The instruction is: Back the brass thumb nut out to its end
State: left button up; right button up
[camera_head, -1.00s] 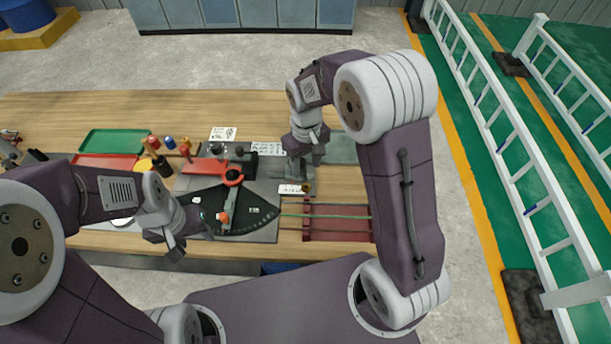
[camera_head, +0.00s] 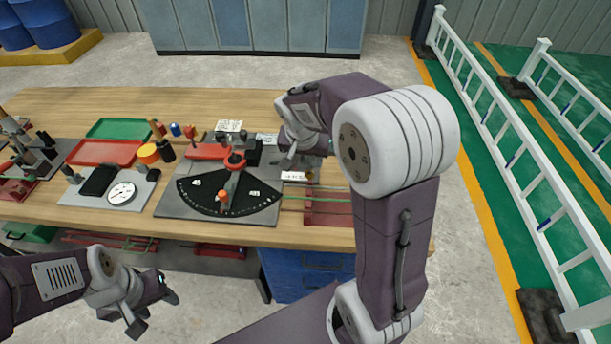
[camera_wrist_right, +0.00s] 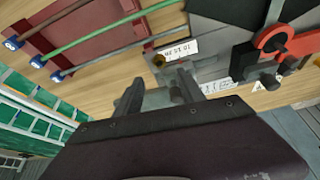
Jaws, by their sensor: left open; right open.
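The brass thumb nut (camera_wrist_right: 159,60) shows in the right wrist view as a small round brass piece beside a white printed label (camera_wrist_right: 178,52). In the head view it is a tiny brownish spot (camera_head: 309,175) near the right edge of the bending plate. My right gripper (camera_wrist_right: 157,90) is open, with its two fingers apart and nothing between them. In the head view this gripper (camera_head: 288,160) is over the bench beside the label, close to the nut; contact cannot be told. My left gripper (camera_head: 153,313) is open and empty, in front of the bench edge.
The bending plate with a black dial (camera_head: 205,197) and red-tipped lever (camera_head: 234,162) is left of my right gripper. Rods on a red rack (camera_head: 328,206) lie to the right. Trays, a gauge (camera_head: 122,193) and tools fill the bench's left. A blue drawer cabinet (camera_head: 300,275) stands below.

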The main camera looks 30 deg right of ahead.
aim_at(309, 173)
jog(key=b+x, duration=0.1)
jog(key=x, duration=0.7)
jog(key=shift+s+a+f, duration=0.1)
jog(key=shift+a+f, duration=0.05)
grip_shut()
